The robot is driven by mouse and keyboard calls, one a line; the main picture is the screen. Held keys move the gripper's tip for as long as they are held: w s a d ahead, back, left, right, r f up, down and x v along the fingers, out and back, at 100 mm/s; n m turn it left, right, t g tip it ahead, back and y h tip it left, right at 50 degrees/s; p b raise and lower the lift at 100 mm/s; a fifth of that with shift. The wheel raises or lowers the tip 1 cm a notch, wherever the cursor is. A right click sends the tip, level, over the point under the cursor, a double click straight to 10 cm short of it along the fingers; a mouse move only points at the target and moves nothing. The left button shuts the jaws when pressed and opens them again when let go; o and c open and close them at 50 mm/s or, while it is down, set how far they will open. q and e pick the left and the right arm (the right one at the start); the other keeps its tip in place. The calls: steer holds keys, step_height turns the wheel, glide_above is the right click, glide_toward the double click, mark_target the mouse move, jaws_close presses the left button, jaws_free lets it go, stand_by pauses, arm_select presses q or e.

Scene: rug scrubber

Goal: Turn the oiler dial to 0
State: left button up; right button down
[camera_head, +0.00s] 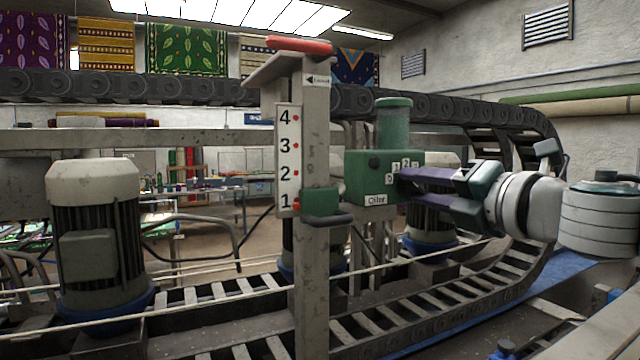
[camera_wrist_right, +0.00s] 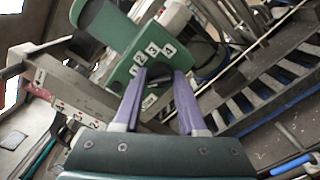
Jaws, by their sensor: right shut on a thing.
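The oiler (camera_head: 358,178) is a green box with an "Oiler" label and a green cylinder on top, mounted beside the post in the middle of the head view. It also shows in the right wrist view (camera_wrist_right: 113,82). White number tags curve around its dial. The dark dial (camera_wrist_right: 160,72) sits between the purple fingertips in the right wrist view; its pointer and exact setting are hidden. My right gripper (camera_head: 402,175) comes in from the right, its purple fingers shut on the dial. My left gripper is not in view.
A grey post (camera_head: 315,120) with a 1-to-4 scale (camera_head: 288,158), a red top handle (camera_head: 300,46) and a green slider (camera_head: 320,203) stands just left of the oiler. A chain conveyor (camera_head: 440,318) runs below and behind. A grey motor (camera_head: 98,240) stands at left.

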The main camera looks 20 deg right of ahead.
steer(key=shift+n, duration=1.5)
steer(key=c, duration=0.5)
jaws_free()
steer(key=s, duration=0.6)
steer(key=s+b, duration=0.1)
steer(key=s, duration=0.3)
steer(key=shift+d, duration=0.35)
